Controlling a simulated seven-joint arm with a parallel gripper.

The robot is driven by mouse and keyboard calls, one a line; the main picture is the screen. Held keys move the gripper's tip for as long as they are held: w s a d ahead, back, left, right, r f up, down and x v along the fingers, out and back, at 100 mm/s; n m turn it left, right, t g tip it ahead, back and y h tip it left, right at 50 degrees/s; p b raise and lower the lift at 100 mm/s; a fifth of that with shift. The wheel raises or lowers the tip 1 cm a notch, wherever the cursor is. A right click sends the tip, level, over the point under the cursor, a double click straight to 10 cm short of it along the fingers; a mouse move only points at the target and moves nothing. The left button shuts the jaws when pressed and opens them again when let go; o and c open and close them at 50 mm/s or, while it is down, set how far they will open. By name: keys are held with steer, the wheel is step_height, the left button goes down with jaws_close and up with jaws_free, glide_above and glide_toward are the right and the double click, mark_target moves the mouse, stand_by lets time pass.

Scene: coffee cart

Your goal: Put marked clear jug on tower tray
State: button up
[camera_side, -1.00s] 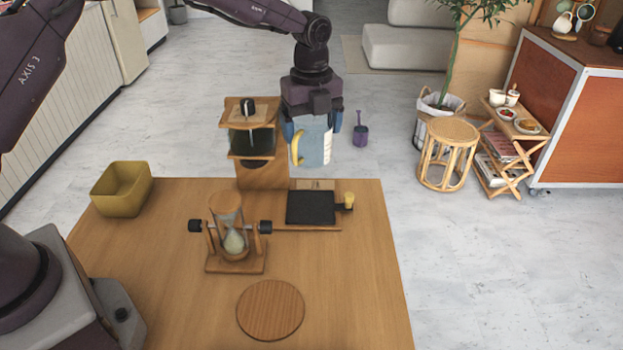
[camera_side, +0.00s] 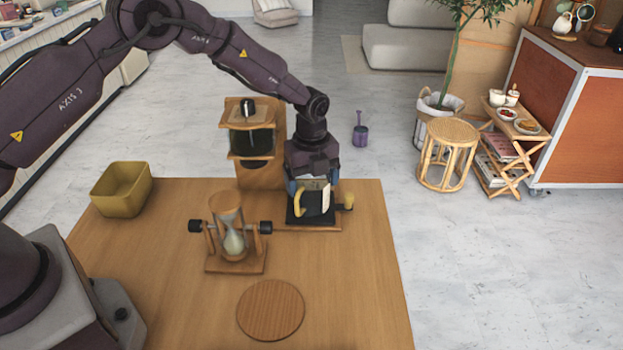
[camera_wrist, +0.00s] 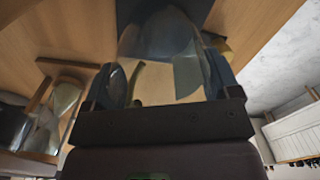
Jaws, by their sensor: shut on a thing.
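The clear jug (camera_side: 315,198) has a yellow handle and a pale marked patch. My gripper (camera_side: 310,186) is shut on it, with fingers on both sides.
The tower holds a dark vessel (camera_side: 251,142) just left of my gripper. A wooden hourglass stand (camera_side: 235,263) is at front left. A round wooden board (camera_side: 270,310) lies at the front. A yellow bin (camera_side: 122,192) sits at the left. The table's right side is clear.

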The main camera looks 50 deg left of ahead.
steer(key=shift+f, duration=0.15)
steer(key=o, duration=0.9)
steer(key=shift+c, duration=0.2)
step_height(320, 180, up, 8)
